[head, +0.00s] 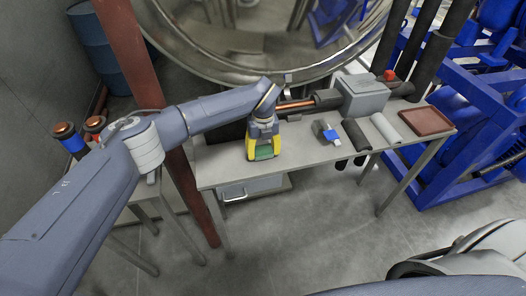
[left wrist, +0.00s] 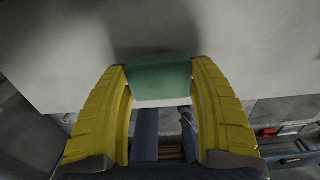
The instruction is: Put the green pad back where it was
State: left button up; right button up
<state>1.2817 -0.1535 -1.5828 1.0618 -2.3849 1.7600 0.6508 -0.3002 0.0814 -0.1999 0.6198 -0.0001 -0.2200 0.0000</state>
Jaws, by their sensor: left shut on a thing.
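The green pad (left wrist: 160,78) is between the yellow fingers of my left gripper (left wrist: 162,85), which is shut on it. In the head view my left gripper (head: 263,150) points down over the left front part of the grey table (head: 225,172), and the pad (head: 264,152) shows between its fingers. I cannot tell whether the pad touches the table top. My right gripper is not in view.
On the table to the right are a blue and white item (head: 329,132), a dark roll (head: 356,134), a light roll (head: 385,127) and a brown tray (head: 425,121). A grey box (head: 362,95) stands behind them. A red-brown post (head: 150,90) rises left of the table.

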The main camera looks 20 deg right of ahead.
aim_at(263, 149)
pick_arm(q)
jog(key=shift+f, duration=0.3)
jog(key=shift+f, duration=0.1)
jog(key=o, duration=1.1)
notch_tip(263, 149, up, 12)
dwell(0.3)
